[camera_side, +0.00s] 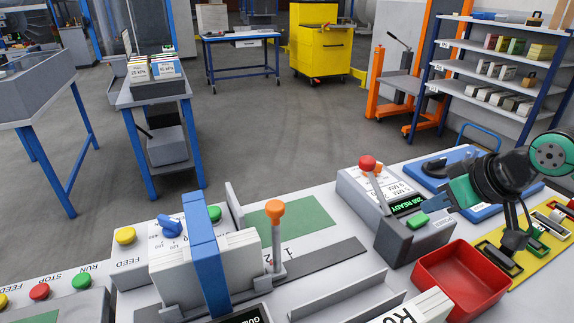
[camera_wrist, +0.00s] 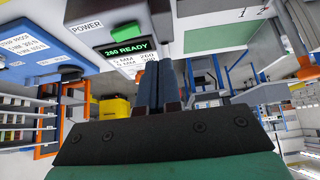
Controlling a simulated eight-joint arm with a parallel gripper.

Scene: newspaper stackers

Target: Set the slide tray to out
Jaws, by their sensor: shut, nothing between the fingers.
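No part carries a readable slide tray label, so I cannot tell which one it is or its setting. An orange-knobbed upright lever (camera_side: 275,225) stands beside a stack of pale sheets (camera_side: 170,275) with a blue band, at a dark flat strip (camera_side: 325,259) on the bench. A grey open channel (camera_side: 345,297) lies in front of the strip. My gripper (camera_side: 441,203) is shut and empty, at the right above the bench, close to the grey box (camera_side: 398,240) with the green button (camera_side: 418,221). In the wrist view its fingers (camera_wrist: 160,68) are together, below the display.
The display (camera_wrist: 124,47) reads "260 READY". A red bin (camera_side: 420,283) sits below my gripper. A yellow panel (camera_side: 493,238) is at right. Coloured buttons (camera_side: 39,291) line the left.

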